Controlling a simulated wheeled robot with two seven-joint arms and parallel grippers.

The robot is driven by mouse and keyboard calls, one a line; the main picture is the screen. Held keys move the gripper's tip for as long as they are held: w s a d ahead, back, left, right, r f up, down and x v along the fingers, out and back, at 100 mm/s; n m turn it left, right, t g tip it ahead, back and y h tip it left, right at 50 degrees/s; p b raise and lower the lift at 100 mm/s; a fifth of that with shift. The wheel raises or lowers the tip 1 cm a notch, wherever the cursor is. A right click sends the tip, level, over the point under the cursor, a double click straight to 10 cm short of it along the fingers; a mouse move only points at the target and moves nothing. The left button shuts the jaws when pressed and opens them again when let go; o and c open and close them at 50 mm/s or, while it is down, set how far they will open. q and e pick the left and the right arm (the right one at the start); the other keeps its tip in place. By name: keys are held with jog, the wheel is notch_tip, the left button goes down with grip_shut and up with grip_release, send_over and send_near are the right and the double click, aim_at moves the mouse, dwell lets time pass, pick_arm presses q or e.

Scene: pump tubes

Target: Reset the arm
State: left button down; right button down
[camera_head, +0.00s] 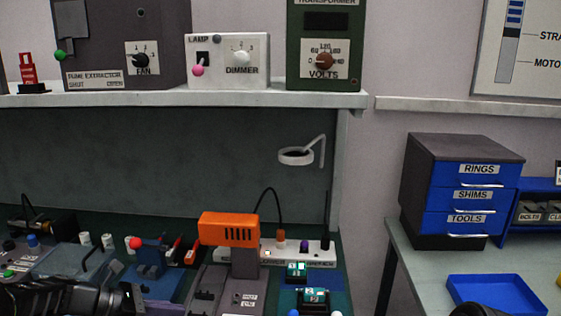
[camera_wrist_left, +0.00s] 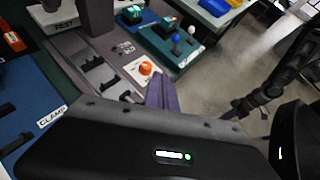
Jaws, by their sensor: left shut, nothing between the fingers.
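My left gripper (camera_head: 130,298) comes in low at the left of the head view, a black arm end over the front of the bench. In the left wrist view its fingers (camera_wrist_left: 162,94) are together, with nothing between them. They are above the bench's front edge, near an orange knob (camera_wrist_left: 146,68) on a white plate. A dark arm, seemingly my right one, crosses the right of the left wrist view; its gripper (camera_wrist_left: 235,110) is too dark to read.
An orange-topped press (camera_head: 229,228) stands mid-bench, beside a blue clamp with a red ball (camera_head: 135,243). A white power strip (camera_head: 318,255) lies behind. A blue tray (camera_head: 495,294) and drawer cabinet (camera_head: 462,190) occupy the right table. Floor (camera_wrist_left: 225,75) shows beyond the bench.

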pick_arm(q)
jog(key=s+d+f+m+g+y, duration=0.2)
jog(key=s+d+f+m, duration=0.15)
jog(key=f, duration=0.45)
jog(key=s+d+f+m+g+y, duration=0.15)
jog(key=s+f, duration=0.25)
jog(key=f, duration=0.4)
jog(key=s+d+f+m+g+y, duration=0.1)
jog(key=s+d+f+m, duration=0.25)
jog(key=f, duration=0.45)
jog(key=s+d+f+m+y, duration=0.1)
jog(key=s+d+f+m, duration=0.3)
jog(key=s+m, duration=0.3)
jog(key=s+d+f+m+y, duration=0.1)
jog(key=s+d+f+m, duration=0.4)
jog(key=s, duration=0.6)
jog(key=shift+s+d+f+m, duration=0.25)
jog(key=shift+d+m, duration=0.3)
jog(key=shift+m, duration=0.7)
